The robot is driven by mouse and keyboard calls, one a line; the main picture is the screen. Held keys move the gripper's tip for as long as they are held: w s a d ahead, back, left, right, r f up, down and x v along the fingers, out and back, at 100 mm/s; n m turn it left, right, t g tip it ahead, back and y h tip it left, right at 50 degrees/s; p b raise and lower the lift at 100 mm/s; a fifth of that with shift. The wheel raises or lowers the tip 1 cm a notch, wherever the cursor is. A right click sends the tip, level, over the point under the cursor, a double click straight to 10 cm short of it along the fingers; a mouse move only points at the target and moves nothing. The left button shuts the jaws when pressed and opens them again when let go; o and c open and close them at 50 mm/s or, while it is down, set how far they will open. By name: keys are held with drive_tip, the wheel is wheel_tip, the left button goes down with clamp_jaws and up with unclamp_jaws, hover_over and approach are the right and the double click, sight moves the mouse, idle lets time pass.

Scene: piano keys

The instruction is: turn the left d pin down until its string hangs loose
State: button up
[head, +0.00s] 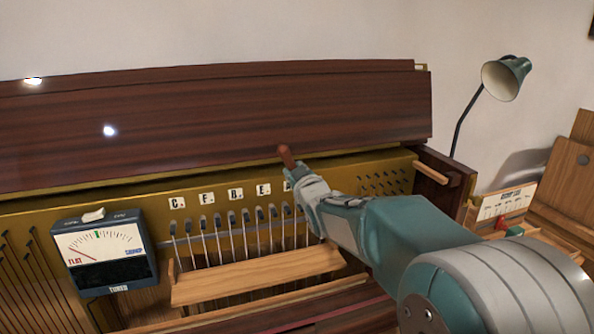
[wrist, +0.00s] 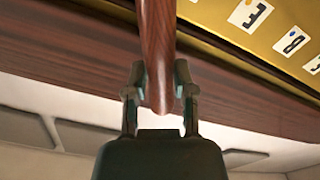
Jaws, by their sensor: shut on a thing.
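My gripper (head: 300,182) is shut on a reddish-brown wooden handle (head: 287,157), held up in front of the gold pin plate (head: 150,205). In the wrist view the handle (wrist: 157,45) stands between both fingers (wrist: 160,95). The handle's far end is out of that view, so I cannot tell whether it sits on a pin. A row of dark tuning pins (head: 217,221) with pale strings (head: 219,243) shows below letter cards reading C, F, B and E (head: 263,189). My gripper covers part of the row's right end. I cannot make out a D card or its pin.
A tuning meter (head: 105,250) stands at left, its needle toward FLAT. A wooden rail (head: 255,278) crosses the lower strings. The dark lid (head: 210,125) rises behind. A green lamp (head: 505,78) and a small scale board (head: 505,203) are at right.

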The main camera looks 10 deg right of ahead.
drive_tip(key=shift+a, duration=0.2)
drive_tip(key=shift+s+a+f+n, duration=0.1)
drive_tip(key=shift+a+f+n, duration=0.15)
drive_tip(key=shift+n, duration=0.25)
drive_tip(key=shift+a+f, duration=0.1)
drive_tip(key=shift+a, duration=0.15)
drive_tip(key=o, duration=1.2)
drive_tip(key=shift+a, duration=0.1)
drive_tip(key=shift+c, duration=0.2)
drive_tip(key=s+d, duration=0.2)
drive_tip(key=s, duration=0.7)
